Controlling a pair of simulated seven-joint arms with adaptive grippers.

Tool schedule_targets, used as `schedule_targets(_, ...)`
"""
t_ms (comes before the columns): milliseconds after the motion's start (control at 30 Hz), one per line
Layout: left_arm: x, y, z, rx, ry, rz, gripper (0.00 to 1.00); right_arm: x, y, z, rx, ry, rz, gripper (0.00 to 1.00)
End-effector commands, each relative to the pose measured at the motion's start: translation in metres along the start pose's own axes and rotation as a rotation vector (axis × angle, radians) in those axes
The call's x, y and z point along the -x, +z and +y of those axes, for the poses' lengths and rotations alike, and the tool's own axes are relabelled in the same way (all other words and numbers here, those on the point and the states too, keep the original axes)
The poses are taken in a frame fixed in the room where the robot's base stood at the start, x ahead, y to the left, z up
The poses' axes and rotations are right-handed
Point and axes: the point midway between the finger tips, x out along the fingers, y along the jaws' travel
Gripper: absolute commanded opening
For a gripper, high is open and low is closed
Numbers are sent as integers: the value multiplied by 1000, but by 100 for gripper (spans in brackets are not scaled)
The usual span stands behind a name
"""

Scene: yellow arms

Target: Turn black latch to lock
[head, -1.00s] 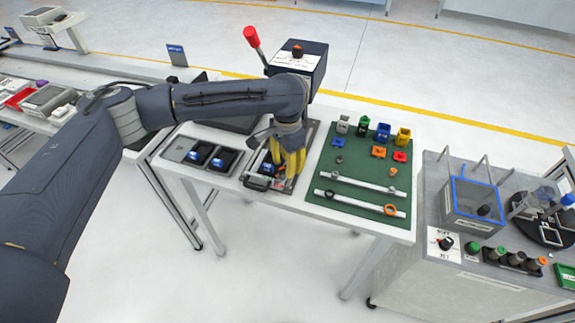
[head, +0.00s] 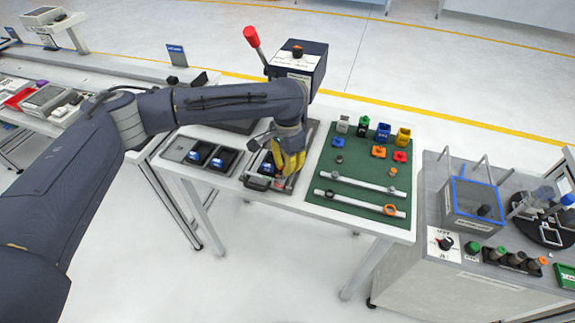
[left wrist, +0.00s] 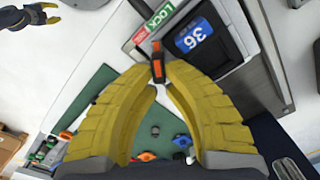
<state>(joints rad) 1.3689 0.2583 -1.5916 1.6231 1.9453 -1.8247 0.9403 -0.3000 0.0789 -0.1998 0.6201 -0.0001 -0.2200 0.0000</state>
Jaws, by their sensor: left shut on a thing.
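The black latch (left wrist: 157,62) has orange edges and stands between the tips of my left gripper (left wrist: 160,86) in the left wrist view. The yellow fingers are shut on it. A green LOCK label (left wrist: 153,22) lies just beyond the latch, beside a blue display reading 36 (left wrist: 194,34). In the head view my left gripper (head: 290,168) is low over the device (head: 257,181) at the middle of the white table, and its fingers hide the latch there. My right gripper (left wrist: 38,14) shows small at the top left of the left wrist view, away from the latch.
A green mat (head: 350,165) with coloured blocks and two white rails lies right of the device. Two dark trays (head: 210,157) lie to its left. A box with a red-knobbed lever (head: 298,62) stands behind. A grey bench (head: 440,262) stands at the right.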

Motion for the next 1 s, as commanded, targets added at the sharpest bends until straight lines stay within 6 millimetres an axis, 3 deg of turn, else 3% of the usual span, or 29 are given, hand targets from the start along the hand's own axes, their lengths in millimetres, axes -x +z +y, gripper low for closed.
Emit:
schedule_targets(467, 0, 0, 1, -79, 0, 0, 0, 0, 0, 0, 0, 0, 0, 34)
schedule_targets(1000, -1, 3, 8, -545, 0, -2, 0, 0, 0, 0, 0, 0, 0, 34)
